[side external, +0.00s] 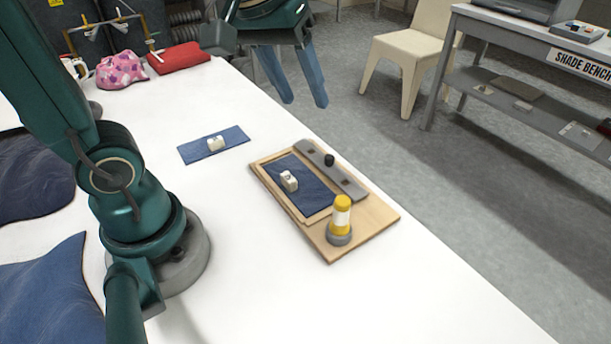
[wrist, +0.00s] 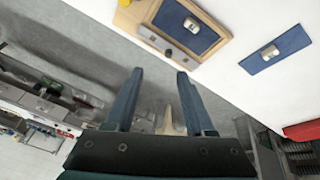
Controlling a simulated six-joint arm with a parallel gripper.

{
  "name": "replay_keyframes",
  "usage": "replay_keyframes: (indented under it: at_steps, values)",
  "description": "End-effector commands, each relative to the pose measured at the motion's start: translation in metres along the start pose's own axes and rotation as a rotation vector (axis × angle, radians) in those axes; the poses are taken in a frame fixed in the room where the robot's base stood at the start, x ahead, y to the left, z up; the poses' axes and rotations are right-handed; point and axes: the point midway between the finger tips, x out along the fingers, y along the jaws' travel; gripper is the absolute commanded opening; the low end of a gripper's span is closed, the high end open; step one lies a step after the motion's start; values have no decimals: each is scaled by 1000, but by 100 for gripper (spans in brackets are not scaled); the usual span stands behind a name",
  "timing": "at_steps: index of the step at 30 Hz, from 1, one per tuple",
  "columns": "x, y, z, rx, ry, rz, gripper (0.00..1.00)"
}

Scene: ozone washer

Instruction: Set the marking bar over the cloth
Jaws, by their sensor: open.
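The marking bar is a grey strip (side external: 345,180) with a black knob. It lies along the far long edge of the wooden board (side external: 370,215), beside the dark blue cloth (side external: 313,188), not across it. The cloth lies flat inside a wooden frame with a small white block (side external: 289,181) on it. In the wrist view the bar (wrist: 180,57) and cloth (wrist: 171,17) show at the top. My gripper (side external: 304,102) is open and empty, raised beyond the table's far edge, away from the bar. Its fingers (wrist: 159,72) point toward the board's side in the wrist view.
A blue swatch (side external: 232,138) with another white block lies to the left. A red pouch (side external: 178,58) and pink patterned cloth (side external: 120,70) sit at the far left. White table around the board is clear.

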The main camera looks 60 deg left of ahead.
Motion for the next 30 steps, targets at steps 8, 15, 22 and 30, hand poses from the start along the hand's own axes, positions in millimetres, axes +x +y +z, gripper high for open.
replay_keyframes:
  at_steps: [8, 15, 22, 30]
  values:
    - [55, 6, -47, -197, -132, -90, 54]
    - [115, -2, -62, -286, -242, -166, 54]
    - [146, -13, -53, -300, -316, -210, 54]
    - [174, -19, -41, -302, -325, -215, 54]
